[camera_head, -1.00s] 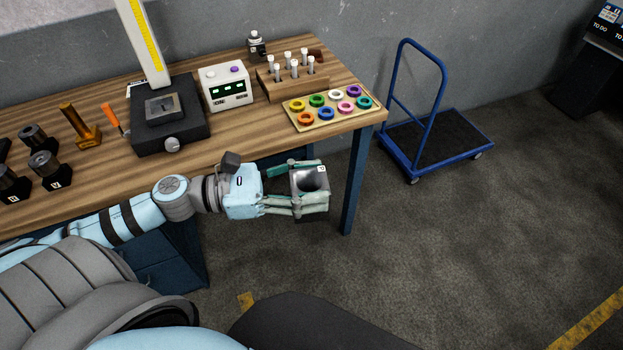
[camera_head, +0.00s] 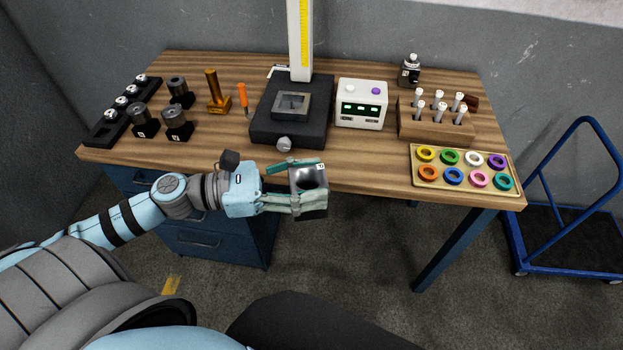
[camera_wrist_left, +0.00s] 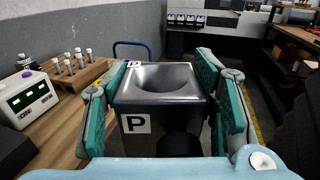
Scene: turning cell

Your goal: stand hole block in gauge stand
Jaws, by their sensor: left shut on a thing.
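The hole block (camera_head: 311,202) is a grey metal block with a wide round bore, held by my left gripper (camera_head: 304,187) in front of the bench's front edge. In the left wrist view the hole block (camera_wrist_left: 181,98) sits between the teal finger pads, its bore facing up and a white "P" label on its near side. The gauge stand (camera_head: 262,124) is on the bench behind the block, with a black base, a knob in front, a square frame on top and a tall yellow-scaled column. The block is apart from it. My right gripper is out of view.
A white gauge box (camera_head: 362,118) stands right of the stand, then a wooden rack (camera_head: 433,127) of white-capped pins and a tray of coloured rings (camera_head: 417,177). Left are an orange-handled tool (camera_head: 242,97), a brass piece (camera_head: 217,104) and several dark cylinders on holders. A blue trolley (camera_head: 545,270) stands right.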

